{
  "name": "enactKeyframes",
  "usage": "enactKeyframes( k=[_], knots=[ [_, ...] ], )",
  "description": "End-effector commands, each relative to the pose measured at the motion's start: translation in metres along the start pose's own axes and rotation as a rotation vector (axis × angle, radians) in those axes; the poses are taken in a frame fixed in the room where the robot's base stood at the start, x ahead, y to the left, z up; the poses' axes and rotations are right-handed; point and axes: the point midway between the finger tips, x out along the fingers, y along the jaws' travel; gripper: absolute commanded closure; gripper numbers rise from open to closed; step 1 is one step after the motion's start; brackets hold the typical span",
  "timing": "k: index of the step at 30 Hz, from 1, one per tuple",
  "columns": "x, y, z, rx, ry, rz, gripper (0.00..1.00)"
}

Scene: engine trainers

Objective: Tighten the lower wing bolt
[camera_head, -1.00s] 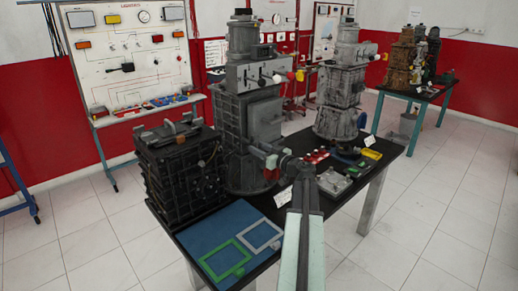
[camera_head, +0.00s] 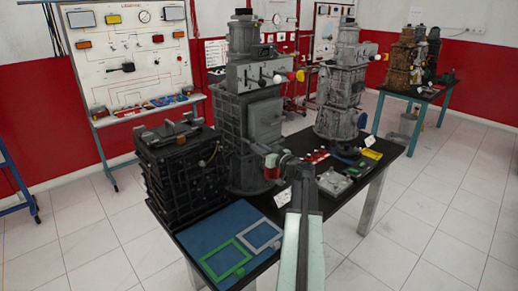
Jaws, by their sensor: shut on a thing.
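The tall grey engine trainer (camera_head: 226,110) stands on the black table, with a box-like front panel high up and a round base. My gripper (camera_head: 262,153) is at the engine's lower front, just above the round base. It is small in the view and its fingers are hard to make out. It is shut on the lower wing bolt, which is mostly hidden behind the fingers and wrist. A red part shows by the wrist.
A black engine block (camera_head: 178,170) stands to the left. A blue mat (camera_head: 215,222) with a green frame (camera_head: 222,258) and a grey frame (camera_head: 260,236) lies in front. A second grey engine (camera_head: 340,95) and small loose parts are on the right.

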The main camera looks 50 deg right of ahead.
Motion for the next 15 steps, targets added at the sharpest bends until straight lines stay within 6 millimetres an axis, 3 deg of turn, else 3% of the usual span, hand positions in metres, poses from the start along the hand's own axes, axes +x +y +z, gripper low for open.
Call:
enactKeyframes(
  k=[15],
  knots=[
    [-0.0006, 0.0001, 0.0000, 0.463, 0.000, 0.001, 1.00]
  ],
)
